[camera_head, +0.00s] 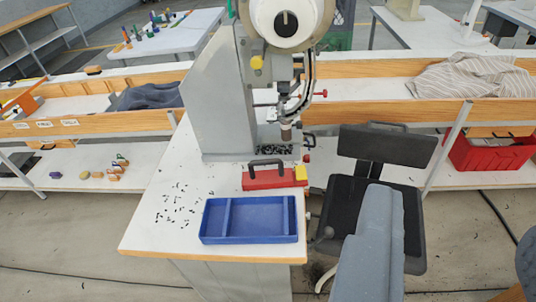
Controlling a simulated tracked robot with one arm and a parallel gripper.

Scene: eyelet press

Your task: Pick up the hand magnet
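The hand magnet (270,180) is a red block with a black arched handle on top and a yellow part at its right end. It lies on the white table of the press, just in front of the press base, with its handle up. Nothing is touching its handle. The fingers of my gripper do not show in this view. A grey-blue link at the lower right looks like part of my arm, apart from the magnet.
A blue divided tray (211,222) sits in front of the magnet. Small dark eyelets (176,208) lie scattered left of it. The grey press (212,95) rises behind. A black chair (387,146) stands right of the table. A red crate (488,156) sits farther right.

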